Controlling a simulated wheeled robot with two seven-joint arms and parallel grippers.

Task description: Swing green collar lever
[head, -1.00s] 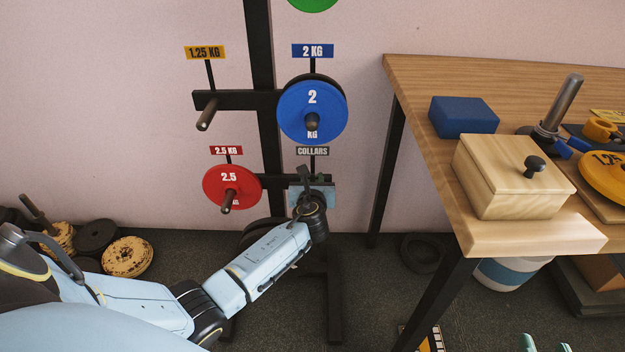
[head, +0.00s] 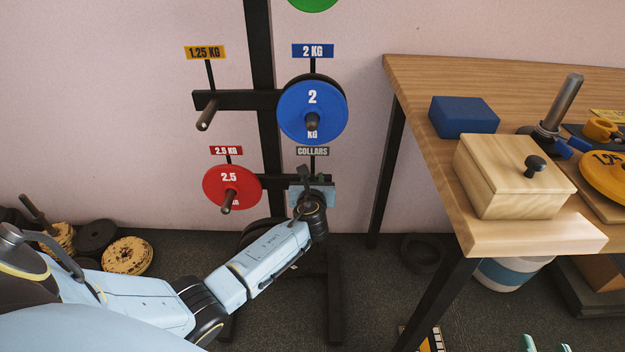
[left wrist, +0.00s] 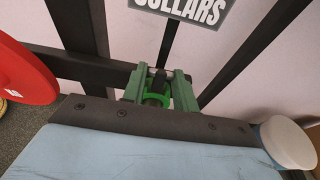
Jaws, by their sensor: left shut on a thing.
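The bright green collar (left wrist: 155,99) shows in the left wrist view between the two dull green fingers of my left gripper (left wrist: 158,88), around a dark peg. My left gripper is shut on it. I cannot tell the lever clearly from the collar's body. In the head view my left wrist hides most of the collar and the fingers, just below the COLLARS sign (head: 313,151) on the black rack. My right gripper (head: 546,346) shows only its two green fingertips at the bottom right edge of the head view; they stand apart with nothing between them.
A red 2.5 plate (head: 218,188) hangs left of my left gripper, and a blue 2 kg plate (head: 296,115) hangs above it. A wooden table (head: 415,85) with a lidded box (head: 495,185) stands at right. Loose plates (head: 127,257) lie on the floor at left.

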